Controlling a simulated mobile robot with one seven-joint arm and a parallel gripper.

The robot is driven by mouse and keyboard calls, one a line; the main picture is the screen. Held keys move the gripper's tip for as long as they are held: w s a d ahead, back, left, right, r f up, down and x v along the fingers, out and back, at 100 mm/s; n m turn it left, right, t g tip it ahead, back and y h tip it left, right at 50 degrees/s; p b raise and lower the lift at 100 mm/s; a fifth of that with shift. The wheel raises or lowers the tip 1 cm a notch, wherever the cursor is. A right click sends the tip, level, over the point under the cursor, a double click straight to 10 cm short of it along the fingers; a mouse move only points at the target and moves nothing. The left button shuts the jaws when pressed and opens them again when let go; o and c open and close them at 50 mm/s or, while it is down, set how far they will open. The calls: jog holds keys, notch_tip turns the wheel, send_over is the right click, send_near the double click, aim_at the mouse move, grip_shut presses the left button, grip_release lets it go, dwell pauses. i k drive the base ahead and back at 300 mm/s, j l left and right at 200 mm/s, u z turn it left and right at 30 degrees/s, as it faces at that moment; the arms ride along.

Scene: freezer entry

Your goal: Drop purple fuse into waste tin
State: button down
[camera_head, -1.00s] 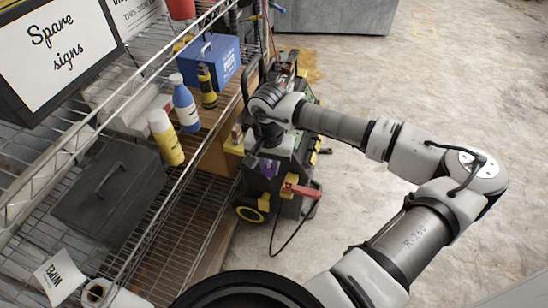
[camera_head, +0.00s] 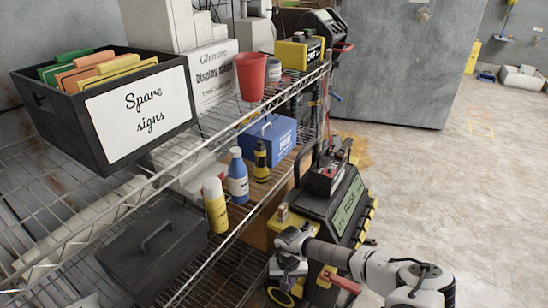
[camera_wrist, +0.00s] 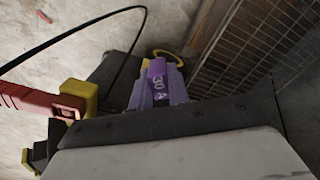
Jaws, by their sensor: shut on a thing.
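The purple fuse (camera_wrist: 158,84), marked "30 A", is between the fingers of my gripper (camera_wrist: 160,98) in the wrist view. My gripper (camera_head: 288,270) is shut on it and points down at the near end of the dark fuse cart in the head view. There the fuse is too small to make out clearly. A red, open-topped tapered container (camera_head: 251,77) stands on the upper shelf, with a small grey tin (camera_head: 274,71) behind it to the right. No label tells me which is the waste tin.
The fuse cart (camera_head: 345,212) has a red handle (camera_head: 342,283), also in the wrist view (camera_wrist: 42,103). The wire shelf holds a spare signs box (camera_head: 140,115), blue toolbox (camera_head: 268,140), blue bottle (camera_head: 238,178) and yellow-and-white bottle (camera_head: 215,207).

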aim_at(273, 77)
jog(key=k+z, duration=0.15)
jog(key=k, duration=0.45)
jog(key=z, duration=1.15)
jog(key=i+l+z, duration=0.1)
jog(key=z, duration=0.3)
jog(key=i+z, duration=0.3)
jog(key=z, duration=0.15)
jog(key=i, duration=1.1)
jog(key=i+u, duration=0.3)
jog(key=i, duration=0.15)
jog(key=i+u, duration=0.3)
jog(key=i, duration=0.2)
jog(key=i+l+u, duration=0.15)
jog(key=i+u, duration=0.3)
jog(key=i, duration=0.55)
jog(key=i+u, duration=0.65)
jog(key=i, duration=0.25)
jog(key=i+u, duration=0.25)
jog(key=u, duration=0.25)
jog(key=i+l+u, duration=0.15)
jog(key=u, duration=0.3)
jog(key=i, duration=0.1)
